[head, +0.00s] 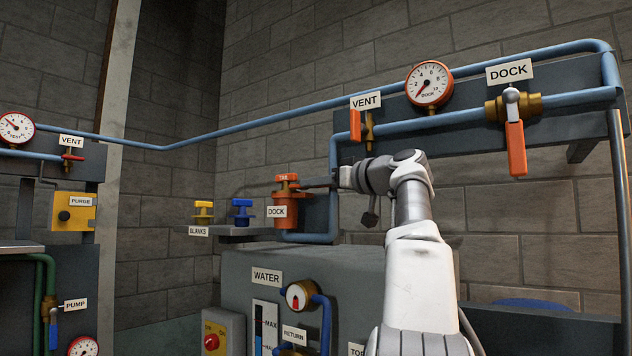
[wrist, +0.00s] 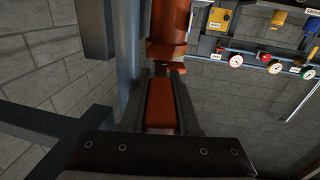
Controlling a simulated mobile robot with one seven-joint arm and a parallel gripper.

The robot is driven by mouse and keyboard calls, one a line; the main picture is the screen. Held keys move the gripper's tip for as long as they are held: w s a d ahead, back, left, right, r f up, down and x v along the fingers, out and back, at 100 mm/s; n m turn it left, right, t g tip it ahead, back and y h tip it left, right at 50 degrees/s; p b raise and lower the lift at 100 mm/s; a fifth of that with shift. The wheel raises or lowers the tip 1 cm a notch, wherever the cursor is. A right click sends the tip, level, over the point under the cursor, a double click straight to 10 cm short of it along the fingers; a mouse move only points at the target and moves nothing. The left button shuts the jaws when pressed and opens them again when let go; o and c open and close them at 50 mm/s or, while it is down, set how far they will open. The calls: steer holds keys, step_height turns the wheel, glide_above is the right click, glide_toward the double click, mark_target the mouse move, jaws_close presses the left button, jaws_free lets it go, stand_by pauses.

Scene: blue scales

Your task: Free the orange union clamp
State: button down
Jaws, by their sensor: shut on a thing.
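The orange union clamp (head: 286,208) is on the DOCK fitting, at the end of the blue pipe, with an orange T-shaped top (head: 287,183). My gripper (head: 309,185) reaches it from the right at the level of that top. In the wrist view, my gripper (wrist: 164,78) is shut with an orange bar (wrist: 160,104) between its fingers. That bar lines up with the orange cylindrical body (wrist: 169,28) beyond the fingertips. The exact contact is small in the head view, and my fingers partly cover the bar in the wrist view.
The BLANKS shelf (head: 225,233) left of the clamp holds a yellow plug (head: 203,212) and a blue plug (head: 242,212). A vertical blue pipe (head: 333,160) runs close by. The VENT valve (head: 369,132), DOCK gauge (head: 429,83) and DOCK valve handle (head: 515,148) are above and right.

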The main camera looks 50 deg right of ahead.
steer(key=c, duration=0.6)
jaws_free()
steer(key=shift+c, duration=0.2)
steer(key=shift+s, duration=0.15)
steer(key=s+a+b, duration=0.1)
steer(key=s+b, duration=0.2)
steer(key=s, duration=0.8)
steer(key=shift+s, duration=0.35)
